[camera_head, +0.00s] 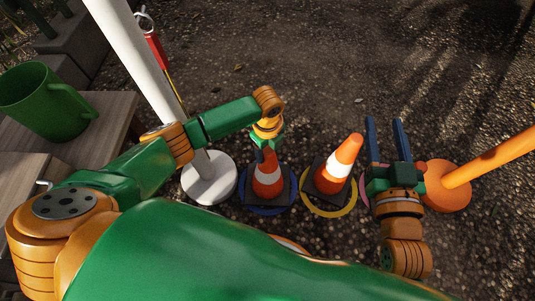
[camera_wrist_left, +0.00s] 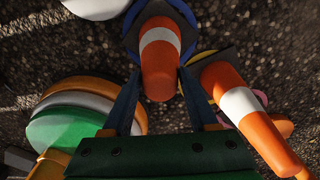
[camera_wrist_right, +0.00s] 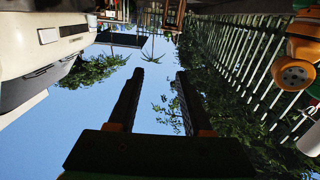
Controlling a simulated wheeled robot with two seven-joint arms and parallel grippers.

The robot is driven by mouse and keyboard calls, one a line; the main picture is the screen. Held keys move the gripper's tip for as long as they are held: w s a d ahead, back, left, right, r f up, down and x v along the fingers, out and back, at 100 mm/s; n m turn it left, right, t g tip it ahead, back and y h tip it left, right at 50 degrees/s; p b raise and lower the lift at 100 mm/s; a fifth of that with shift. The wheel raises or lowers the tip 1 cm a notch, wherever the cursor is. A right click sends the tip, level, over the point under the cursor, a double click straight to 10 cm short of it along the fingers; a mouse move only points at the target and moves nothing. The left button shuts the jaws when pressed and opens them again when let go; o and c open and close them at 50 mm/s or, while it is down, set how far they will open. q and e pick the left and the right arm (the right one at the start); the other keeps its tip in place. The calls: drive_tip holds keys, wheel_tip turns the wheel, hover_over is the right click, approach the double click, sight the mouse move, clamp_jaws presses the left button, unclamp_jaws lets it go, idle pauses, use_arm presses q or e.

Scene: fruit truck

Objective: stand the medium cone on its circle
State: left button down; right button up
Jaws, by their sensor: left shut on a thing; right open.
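My left gripper (camera_head: 266,148) points down and is shut on the upper part of an orange and white cone (camera_head: 267,178) with a dark square base. This cone (camera_wrist_left: 160,62) stands upright between the fingers (camera_wrist_left: 158,98) in the left wrist view. Its base lies over the blue circle (camera_head: 251,208); whether it bears fully on the ground is hard to tell. A second, larger-looking cone (camera_head: 340,163) stands over the yellow circle (camera_head: 325,215). A pink circle (camera_head: 363,190) is partly hidden by my right gripper (camera_head: 386,130), which is open, empty and raised. No size labels show.
A white post's round base (camera_head: 209,190) stands close left of the held cone. An orange pole (camera_head: 490,160) with a round base is at the right. A green mug (camera_head: 45,100) sits on a wooden surface (camera_head: 108,118) at the left. Open gravel (camera_head: 310,70) lies beyond the cones.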

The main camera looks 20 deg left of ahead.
use_arm(q)
drive_tip(key=shift+f+b, duration=0.45)
drive_tip(key=shift+b, duration=0.2)
use_arm(e)
wheel_tip(320, 180, up, 10)
drive_tip(key=s+t+y, duration=0.2)
drive_tip(key=s+t, duration=0.1)
drive_tip(key=t, duration=0.3)
drive_tip(key=shift+a+r+n+y, duration=0.2)
drive_tip(key=shift+a+n+y, duration=0.1)
drive_tip(key=shift+a+n, duration=0.1)
use_arm(q)
drive_tip(key=shift+f, duration=0.1)
use_arm(e)
drive_tip(key=shift+s+r, duration=0.1)
drive_tip(key=shift+r, duration=0.05)
use_arm(q)
drive_tip(key=shift+c, duration=0.9)
unclamp_jaws()
